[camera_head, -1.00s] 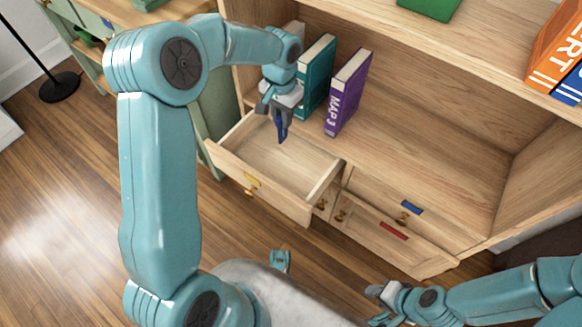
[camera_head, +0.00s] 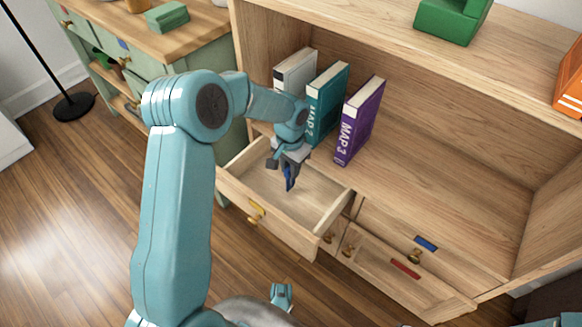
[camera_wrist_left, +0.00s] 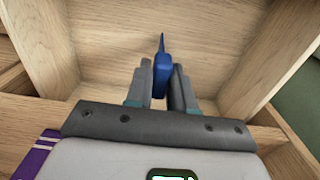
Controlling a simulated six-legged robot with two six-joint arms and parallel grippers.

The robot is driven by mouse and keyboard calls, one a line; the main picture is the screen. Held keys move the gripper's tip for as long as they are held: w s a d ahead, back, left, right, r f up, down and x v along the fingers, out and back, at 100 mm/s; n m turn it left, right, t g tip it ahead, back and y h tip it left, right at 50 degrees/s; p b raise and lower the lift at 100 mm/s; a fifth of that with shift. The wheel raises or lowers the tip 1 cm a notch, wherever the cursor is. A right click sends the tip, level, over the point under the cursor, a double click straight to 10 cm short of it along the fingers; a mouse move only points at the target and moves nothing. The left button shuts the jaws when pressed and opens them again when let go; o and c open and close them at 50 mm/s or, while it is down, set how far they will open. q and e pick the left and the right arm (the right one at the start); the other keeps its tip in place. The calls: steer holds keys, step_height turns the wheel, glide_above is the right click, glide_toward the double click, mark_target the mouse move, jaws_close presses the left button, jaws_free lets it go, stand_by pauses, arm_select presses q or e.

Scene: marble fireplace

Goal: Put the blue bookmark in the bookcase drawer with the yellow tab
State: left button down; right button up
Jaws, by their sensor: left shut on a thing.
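My left gripper (camera_head: 285,168) is shut on the blue bookmark (camera_head: 290,180), which hangs down from its fingers. They are over the open drawer (camera_head: 290,236) with the yellow tab (camera_head: 257,208), at the left of the bookcase's lower part. In the left wrist view the bookmark (camera_wrist_left: 161,68) stands between the two grey fingers, with the drawer's wooden floor and walls behind it. The bookmark looks to be above or just inside the drawer; its height over the floor is hard to tell.
Grey, teal and purple books (camera_head: 360,122) stand on the shelf just behind the drawer. A green cabinet (camera_head: 165,62) stands at the left. The drawer interior looks empty.

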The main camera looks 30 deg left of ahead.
arm_select(q)
steer(key=shift+f, duration=0.2)
steer(key=c, duration=1)
jaws_free()
step_height(320, 180, up, 12)
steer(key=p, duration=0.4)
steer(key=shift+r, duration=0.25)
